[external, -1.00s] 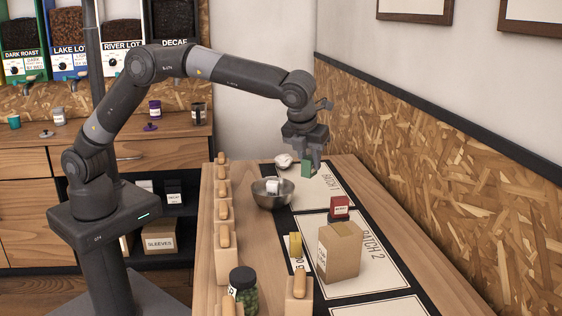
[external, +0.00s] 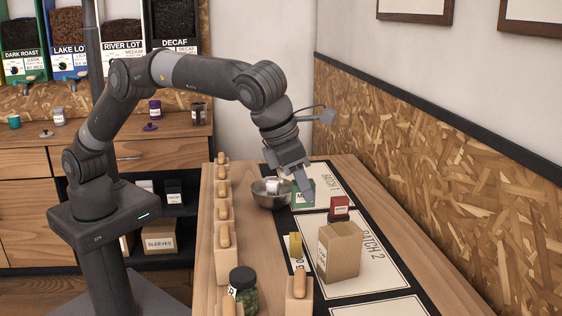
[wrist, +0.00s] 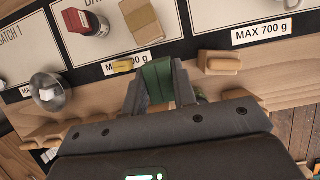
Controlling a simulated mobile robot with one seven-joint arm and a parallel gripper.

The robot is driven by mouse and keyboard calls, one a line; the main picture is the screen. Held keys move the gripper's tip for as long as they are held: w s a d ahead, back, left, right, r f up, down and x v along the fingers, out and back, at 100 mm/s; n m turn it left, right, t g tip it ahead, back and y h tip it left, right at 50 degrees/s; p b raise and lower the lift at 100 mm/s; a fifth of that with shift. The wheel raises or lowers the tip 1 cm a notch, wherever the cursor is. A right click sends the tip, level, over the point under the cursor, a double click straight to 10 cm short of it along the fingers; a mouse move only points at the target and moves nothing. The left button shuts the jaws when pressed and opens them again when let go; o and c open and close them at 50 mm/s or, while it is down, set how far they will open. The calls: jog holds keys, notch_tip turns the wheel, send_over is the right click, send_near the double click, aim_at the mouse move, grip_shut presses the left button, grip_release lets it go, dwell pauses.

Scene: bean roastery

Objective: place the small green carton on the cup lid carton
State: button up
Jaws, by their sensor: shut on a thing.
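The small green carton (external: 307,197) is between the fingers of my gripper (external: 300,187), which is shut on it. In the wrist view the green carton (wrist: 157,82) sits tilted between the two fingertips (wrist: 160,92). In the external view it is near the bowl, partly covered by the fingers, and it looks clear of the table. The brown carton, which looks like the cup lid carton (external: 341,252), stands upright on the Batch 2 mat, nearer the camera and right of my gripper. It also shows in the wrist view (wrist: 143,22). Its label is too small to read.
A red carton (external: 339,208) stands just behind the brown carton. A yellow block (external: 295,245) is left of it. A metal bowl (external: 268,200) holds a white item. A green-filled jar (external: 243,290) and wooden-handled blocks (external: 225,240) line the left edge. Right of the mats is clear.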

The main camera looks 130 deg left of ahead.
jog(key=a+f, duration=0.1)
jog(key=a, duration=0.1)
jog(key=w+a+f, duration=0.1)
jog(key=a, duration=0.1)
jog(key=w+a+f, duration=0.1)
jog(key=a+f, duration=0.1)
jog(key=shift+w+a+f, duration=0.1)
jog(key=shift+w+a, duration=0.1)
jog(key=shift+w, duration=0.05)
jog(key=shift+f, duration=2)
jog(key=o, duration=1)
jog(key=shift+f, duration=0.15)
